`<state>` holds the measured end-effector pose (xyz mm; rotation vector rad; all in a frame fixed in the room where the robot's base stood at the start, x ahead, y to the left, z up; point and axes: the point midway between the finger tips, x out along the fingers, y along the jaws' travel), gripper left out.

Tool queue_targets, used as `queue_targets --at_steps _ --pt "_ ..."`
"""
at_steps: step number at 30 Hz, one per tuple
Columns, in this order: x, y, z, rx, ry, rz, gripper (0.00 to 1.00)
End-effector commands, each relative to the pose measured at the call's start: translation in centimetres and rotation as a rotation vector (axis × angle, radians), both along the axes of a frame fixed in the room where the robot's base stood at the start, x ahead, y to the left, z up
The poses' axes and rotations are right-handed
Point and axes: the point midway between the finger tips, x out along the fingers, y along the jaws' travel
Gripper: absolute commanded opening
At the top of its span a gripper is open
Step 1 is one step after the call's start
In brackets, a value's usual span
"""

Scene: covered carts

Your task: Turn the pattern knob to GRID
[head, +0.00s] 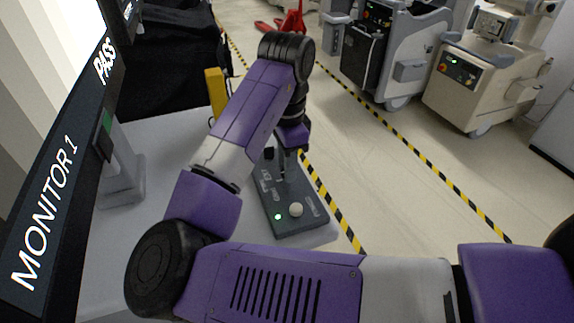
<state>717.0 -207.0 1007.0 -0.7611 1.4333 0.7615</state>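A dark grey control panel (290,226) lies on the light table, partly hidden behind my arm. It carries a round white knob or button (295,210), a lit green lamp (278,217) and a small black knob or block (269,153). Its white lettering is too small to read, so I cannot tell which control is the pattern knob. My gripper (284,174) points down over the upper part of the panel. Its fingers are small and dark, and I cannot tell whether they are open or touch anything.
A monitor (50,215) labelled MONITOR 1 and PASS stands at the left on a grey stand (122,175). The light table (145,240) ends near yellow-black floor tape (332,205). Wheeled equipment carts (478,85) stand at the back right. Open floor lies between.

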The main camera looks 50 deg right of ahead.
Motion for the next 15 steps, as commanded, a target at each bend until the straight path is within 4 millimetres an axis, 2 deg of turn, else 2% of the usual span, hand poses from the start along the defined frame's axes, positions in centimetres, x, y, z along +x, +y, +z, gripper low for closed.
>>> queue_targets --at_steps 1,3,15 --pt "0.01 -0.01 0.0 0.0 0.0 0.0 0.09" --pt "0.01 -0.01 0.0 0.0 0.0 0.0 0.0" --pt "-0.06 -0.02 0.25 -0.001 0.003 0.063 0.0"
